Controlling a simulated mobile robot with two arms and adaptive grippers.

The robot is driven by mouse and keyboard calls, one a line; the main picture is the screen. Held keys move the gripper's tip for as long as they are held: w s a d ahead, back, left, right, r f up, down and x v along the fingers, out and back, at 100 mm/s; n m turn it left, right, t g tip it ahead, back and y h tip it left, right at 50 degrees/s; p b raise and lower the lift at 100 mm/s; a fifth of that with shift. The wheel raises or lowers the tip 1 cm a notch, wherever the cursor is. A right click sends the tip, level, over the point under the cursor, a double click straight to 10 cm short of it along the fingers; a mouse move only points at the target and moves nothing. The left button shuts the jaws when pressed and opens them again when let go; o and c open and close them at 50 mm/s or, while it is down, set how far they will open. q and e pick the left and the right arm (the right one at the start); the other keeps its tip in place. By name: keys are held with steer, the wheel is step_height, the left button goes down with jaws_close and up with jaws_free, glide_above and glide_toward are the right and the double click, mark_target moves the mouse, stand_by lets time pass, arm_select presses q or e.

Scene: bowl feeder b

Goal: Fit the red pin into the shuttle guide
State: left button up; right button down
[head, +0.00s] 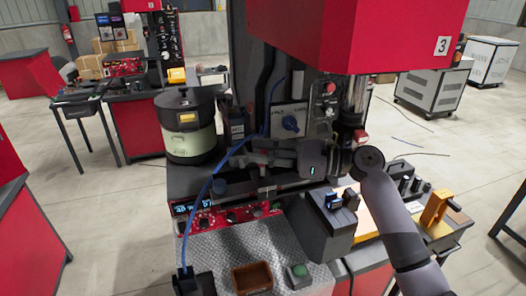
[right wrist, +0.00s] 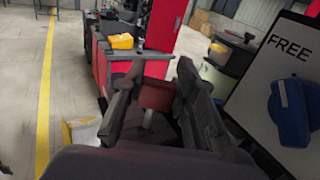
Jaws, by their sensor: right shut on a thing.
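My right gripper (head: 268,158) reaches leftward in front of the press column in the head view, above the machine's deck. In the right wrist view its two dark fingers (right wrist: 157,85) are closed around a dull red block-like piece (right wrist: 156,96), which I take to be the red pin. In the head view the pin cannot be made out. The shuttle guide cannot be told for sure; a grey rail-like part (head: 268,187) lies just below the gripper. I cannot tell whether the pin touches anything. My left gripper is in neither view.
A panel with a blue knob (head: 290,123) stands close behind the gripper; it reads FREE in the right wrist view (right wrist: 291,100). A green-and-black bowl feeder (head: 190,128) stands left. A blue cable (head: 207,182) arcs in front. A brown tray (head: 253,278) sits at the front.

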mark_target(263, 166)
steer(key=shift+f+p, duration=0.9)
steer(key=shift+p, duration=0.45)
stand_by(3.1)
steer(key=shift+f+p, duration=0.35)
steer(key=shift+f, duration=0.15)
stand_by(1.2)
steer(key=shift+f, duration=0.4)
stand_by(1.4)
